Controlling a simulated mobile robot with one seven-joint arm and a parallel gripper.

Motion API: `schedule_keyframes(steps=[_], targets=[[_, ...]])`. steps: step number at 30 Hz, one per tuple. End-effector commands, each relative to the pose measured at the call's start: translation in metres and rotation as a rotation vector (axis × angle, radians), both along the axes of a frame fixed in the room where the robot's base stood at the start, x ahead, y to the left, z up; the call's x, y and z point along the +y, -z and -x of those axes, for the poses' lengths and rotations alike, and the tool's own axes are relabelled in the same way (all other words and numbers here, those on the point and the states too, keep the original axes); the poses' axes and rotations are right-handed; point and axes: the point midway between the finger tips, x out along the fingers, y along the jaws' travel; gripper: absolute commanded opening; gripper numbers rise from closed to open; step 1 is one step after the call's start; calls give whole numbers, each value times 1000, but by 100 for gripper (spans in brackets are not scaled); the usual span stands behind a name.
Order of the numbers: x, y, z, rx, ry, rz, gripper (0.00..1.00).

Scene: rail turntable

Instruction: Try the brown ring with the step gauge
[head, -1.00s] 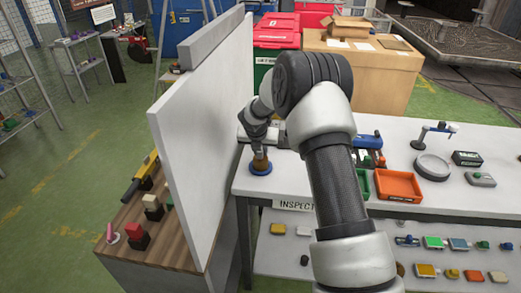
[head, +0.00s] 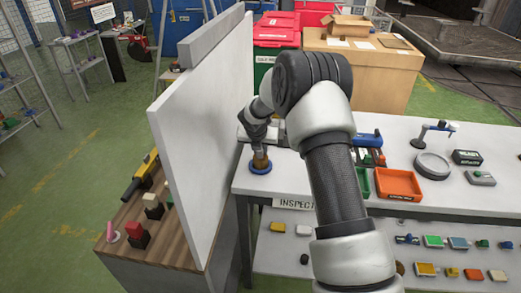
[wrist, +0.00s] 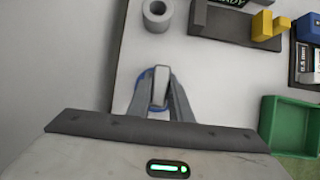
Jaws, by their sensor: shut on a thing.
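My gripper (wrist: 160,92) points down at the left end of the white bench, close to the tall white panel. Its fingers are closed on a pale grey block-like piece (wrist: 160,87), apparently the step gauge's handle. In the head view a small brown piece (head: 260,159), likely the brown ring, shows just under the fingertips. It is at a round blue base (head: 260,167) on the bench, whose rim also shows behind the fingers in the wrist view (wrist: 143,77). The fingers hide how far the gauge and ring overlap.
The white panel (head: 200,130) stands close on the left. A grey hollow cylinder (wrist: 157,15) stands near the gripper, with a dark stand holding a yellow piece (wrist: 268,25) beyond. A green tray (wrist: 290,122) and an orange tray (head: 398,184) are to the right.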

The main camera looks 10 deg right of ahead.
Motion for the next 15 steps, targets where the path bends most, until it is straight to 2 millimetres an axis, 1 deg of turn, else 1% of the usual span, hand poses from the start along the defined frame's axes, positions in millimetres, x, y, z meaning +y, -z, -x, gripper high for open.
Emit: schedule_keyframes(steps=[2, 3, 6, 12, 15], targets=[[0, 1, 0, 1, 0, 0, 0], [0, 1, 0, 1, 0, 0, 25], [0, 1, 1, 2, 0, 0, 40], [0, 2, 1, 4, 1, 0, 40], [0, -1, 2, 3, 0, 0, 40]])
